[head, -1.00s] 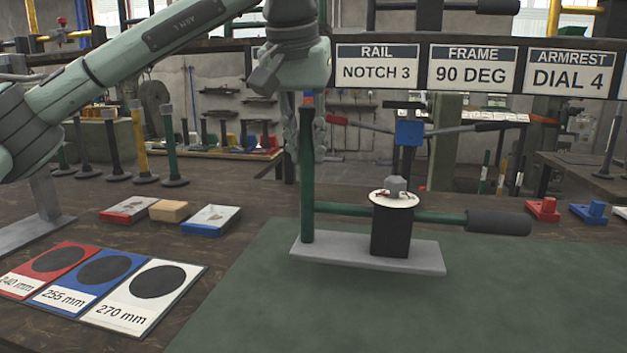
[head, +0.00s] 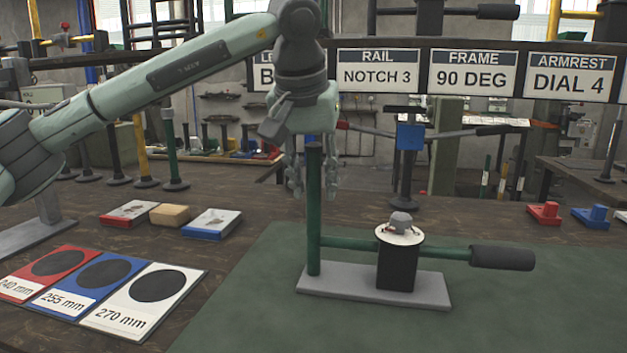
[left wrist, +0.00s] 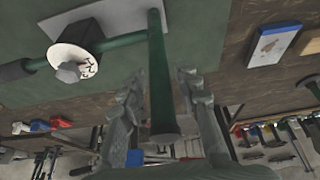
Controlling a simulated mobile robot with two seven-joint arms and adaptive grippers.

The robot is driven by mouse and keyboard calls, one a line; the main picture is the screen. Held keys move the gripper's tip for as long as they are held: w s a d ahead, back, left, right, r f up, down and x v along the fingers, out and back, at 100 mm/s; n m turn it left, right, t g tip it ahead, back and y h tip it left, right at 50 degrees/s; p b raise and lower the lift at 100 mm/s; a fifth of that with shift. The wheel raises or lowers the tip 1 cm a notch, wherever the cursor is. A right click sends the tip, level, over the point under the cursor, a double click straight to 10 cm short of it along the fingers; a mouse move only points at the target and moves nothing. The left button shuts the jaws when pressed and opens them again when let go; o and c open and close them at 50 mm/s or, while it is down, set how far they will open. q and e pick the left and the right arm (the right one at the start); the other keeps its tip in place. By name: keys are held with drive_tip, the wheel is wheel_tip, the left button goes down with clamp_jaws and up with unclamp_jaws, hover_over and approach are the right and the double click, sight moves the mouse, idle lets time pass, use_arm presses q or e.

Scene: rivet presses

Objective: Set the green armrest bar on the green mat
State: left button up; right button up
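The green armrest bar (head: 350,242) has an upright green post, a black block with a white dial disc and a dark grip at its right end. Its grey base plate (head: 345,287) appears to rest on the green mat (head: 480,310), near the mat's far left part. My left gripper (head: 314,190) is around the upper post from above, its fingers spread. In the left wrist view the post (left wrist: 160,85) stands between the open fingers (left wrist: 162,85), with narrow gaps showing. My right gripper is out of view.
Red, blue and white length cards (head: 85,283) lie left of the mat. Small blocks (head: 168,214) sit behind them. Red and blue pieces (head: 545,213) stand at the back right. A sign board (head: 475,70) spans above. The mat's front is clear.

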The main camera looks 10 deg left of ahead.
use_arm(q)
drive_tip(key=shift+o, duration=0.3)
drive_tip(key=shift+r, duration=0.1)
drive_tip(key=v, duration=1.2)
drive_tip(key=shift+p, duration=0.4)
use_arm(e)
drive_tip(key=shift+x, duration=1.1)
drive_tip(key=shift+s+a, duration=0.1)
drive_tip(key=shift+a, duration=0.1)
